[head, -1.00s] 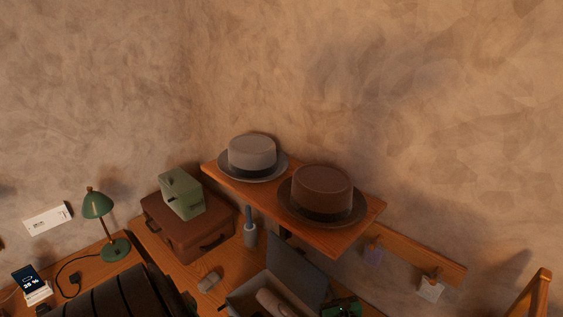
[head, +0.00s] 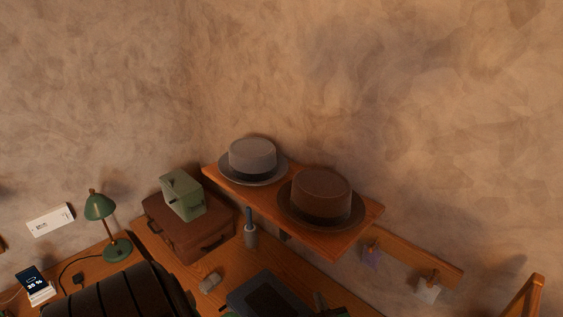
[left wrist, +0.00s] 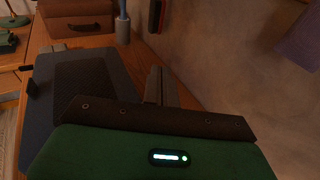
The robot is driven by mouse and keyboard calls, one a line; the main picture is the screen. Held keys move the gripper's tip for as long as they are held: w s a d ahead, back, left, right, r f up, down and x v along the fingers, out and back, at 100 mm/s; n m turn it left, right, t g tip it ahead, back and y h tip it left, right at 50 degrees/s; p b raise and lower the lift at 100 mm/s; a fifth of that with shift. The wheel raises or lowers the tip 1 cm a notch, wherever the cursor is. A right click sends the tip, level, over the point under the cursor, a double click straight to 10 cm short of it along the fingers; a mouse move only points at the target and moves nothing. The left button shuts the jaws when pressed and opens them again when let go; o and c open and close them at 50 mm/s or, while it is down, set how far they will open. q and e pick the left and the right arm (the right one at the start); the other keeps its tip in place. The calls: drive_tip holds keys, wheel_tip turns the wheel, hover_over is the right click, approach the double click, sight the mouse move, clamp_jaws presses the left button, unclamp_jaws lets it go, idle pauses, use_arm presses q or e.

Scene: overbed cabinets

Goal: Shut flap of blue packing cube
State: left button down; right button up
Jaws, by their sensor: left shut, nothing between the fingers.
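The blue packing cube's flap (head: 262,294) lies down over the cube on the desk and looks flat, a blue-grey panel with a darker inset. It also fills the left of the left wrist view (left wrist: 95,75). The cube's inside is hidden under it, and its near edge is cut off or covered. My left gripper (head: 320,299), with a green body, is at the bottom of the head view. Its fingers (left wrist: 157,76) are shut and empty beside the flap's right edge; I cannot tell whether they touch it. My right gripper is not in view.
A shelf (head: 338,245) with a grey hat (head: 252,155) and a brown hat (head: 321,193) overhangs the desk's back. A grey cup-like holder (head: 251,237), brown case (head: 190,232), green box (head: 182,197) and small grey object (head: 209,283) stand behind the cube. A green lamp (head: 100,207) is left.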

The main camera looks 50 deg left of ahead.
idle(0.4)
use_arm(q)
wheel_tip(320, 180, up, 4)
idle(0.5)
idle(0.3)
drive_tip(key=shift+d, duration=0.1)
